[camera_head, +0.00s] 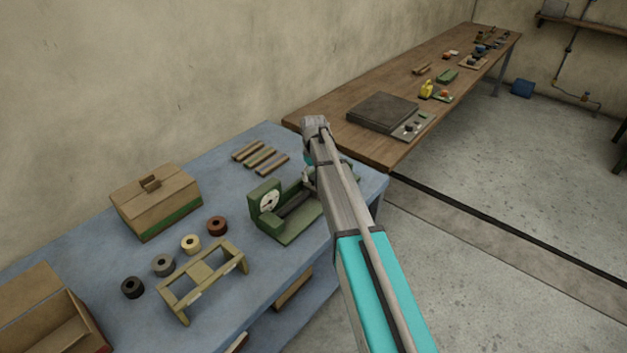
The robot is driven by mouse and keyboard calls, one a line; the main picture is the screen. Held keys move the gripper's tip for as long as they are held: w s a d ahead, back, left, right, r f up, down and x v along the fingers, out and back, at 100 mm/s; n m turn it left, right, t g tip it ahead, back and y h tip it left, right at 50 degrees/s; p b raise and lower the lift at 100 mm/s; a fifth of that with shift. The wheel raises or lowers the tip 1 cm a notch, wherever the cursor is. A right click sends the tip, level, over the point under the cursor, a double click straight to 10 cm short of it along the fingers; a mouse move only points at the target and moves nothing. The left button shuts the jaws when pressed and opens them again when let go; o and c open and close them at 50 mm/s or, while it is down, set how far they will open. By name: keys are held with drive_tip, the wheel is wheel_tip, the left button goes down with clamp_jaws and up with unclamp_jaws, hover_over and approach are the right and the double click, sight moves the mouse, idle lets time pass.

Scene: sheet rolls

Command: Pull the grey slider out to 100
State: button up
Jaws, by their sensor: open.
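A green device (290,236) with a round white dial (269,202) stands near the right end of the blue table. A dark grey bar (296,205) lies in its channel, running right from the dial block. I cannot tell whether this bar is the grey slider, and no scale marks are readable. My gripper (308,180) shows in part just above the device's right side, beside my arm. It is open, and no object shows in it. My arm hides the device's right end, and I cannot tell whether the gripper touches it.
On the blue table (225,290) stand a lidded box (157,203), an olive stand (203,279), several rolls (191,244), several strips (262,158) and an open box (45,310). A wooden table (365,150) with a grey plate (382,112) extends behind.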

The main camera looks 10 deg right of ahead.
drive_tip(key=shift+f, duration=0.3)
clamp_jaws()
idle(0.5)
